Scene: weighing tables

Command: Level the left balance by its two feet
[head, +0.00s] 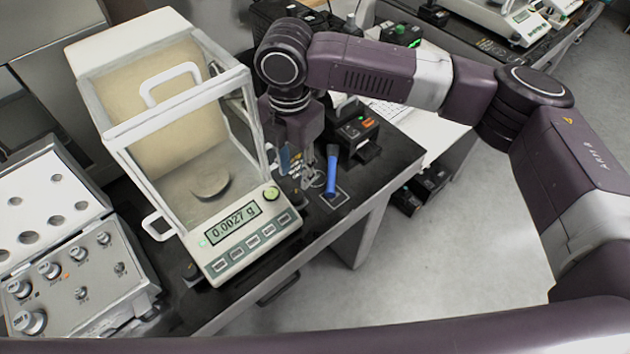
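The balance (255,247) stands on the dark table at left, a white box with a clear glass draft shield and a round pan (210,182) inside. Its display (233,222) reads 0.0027 g. A round green bubble level (270,193) sits at the right of its front panel. A dark foot (192,277) shows at its front left corner; the right foot is not clear. My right gripper (312,178) points down just right of the balance, among small items; its fingers are too small to tell open from shut. My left gripper is not in view.
A blue pen-like tool (332,172) stands or lies beside the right gripper. A black device (357,130) is behind it. A grey box with knobs and holes (70,240) stands left of the balance. The table's front edge is close; grey floor lies beyond.

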